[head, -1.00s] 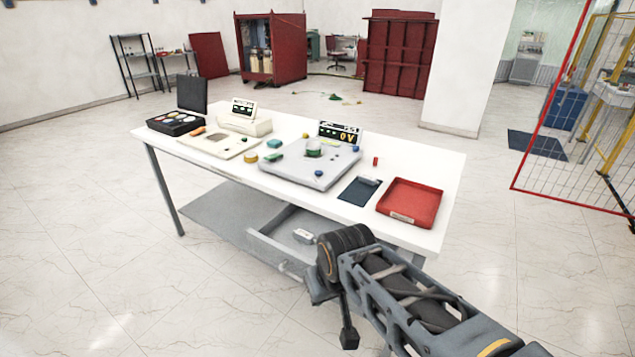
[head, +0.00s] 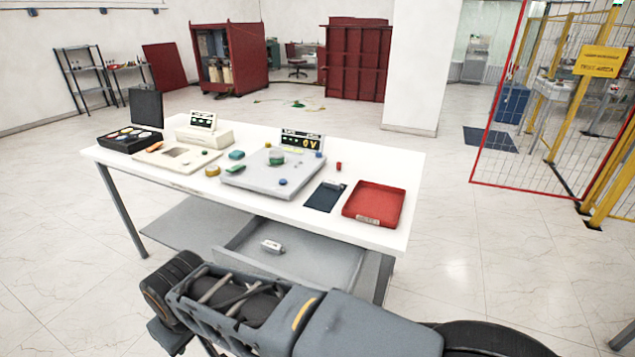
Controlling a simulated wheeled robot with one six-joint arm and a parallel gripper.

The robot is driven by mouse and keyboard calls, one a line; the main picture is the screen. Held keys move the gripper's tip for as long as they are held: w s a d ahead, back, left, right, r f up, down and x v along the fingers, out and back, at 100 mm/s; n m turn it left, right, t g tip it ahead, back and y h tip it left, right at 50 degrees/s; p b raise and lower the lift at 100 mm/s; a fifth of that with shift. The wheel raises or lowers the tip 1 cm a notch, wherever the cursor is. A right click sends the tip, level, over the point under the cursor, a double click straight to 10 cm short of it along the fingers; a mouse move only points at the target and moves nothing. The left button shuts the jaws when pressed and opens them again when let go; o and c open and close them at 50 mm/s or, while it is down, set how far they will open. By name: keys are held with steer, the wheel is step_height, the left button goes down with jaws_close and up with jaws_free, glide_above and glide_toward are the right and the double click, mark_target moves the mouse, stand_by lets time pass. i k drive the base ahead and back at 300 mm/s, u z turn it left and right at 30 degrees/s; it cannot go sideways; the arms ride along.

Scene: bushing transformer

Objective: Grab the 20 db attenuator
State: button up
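A small pale block (head: 273,247) lies in the open grey drawer (head: 325,262) under the table. A small red cylinder (head: 338,166) stands on the white tabletop (head: 409,171) behind the red tray. No label reading 20 dB can be made out on either, so I cannot tell which thing is the attenuator. My arm crosses the bottom of the head view in front of the drawer and hides part of its front. My gripper's fingers do not show in the head view.
On the table are a red tray (head: 374,205), a dark flat pad (head: 323,198), a grey instrument panel (head: 252,180) with a display, a beige instrument (head: 205,137) and a black case (head: 130,139). A yellow and red mesh fence (head: 545,130) stands to the right. Floor right of the table is clear.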

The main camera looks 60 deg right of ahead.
mark_target(328, 184)
steer(key=i, duration=1.8)
steer(key=z, duration=2.55)
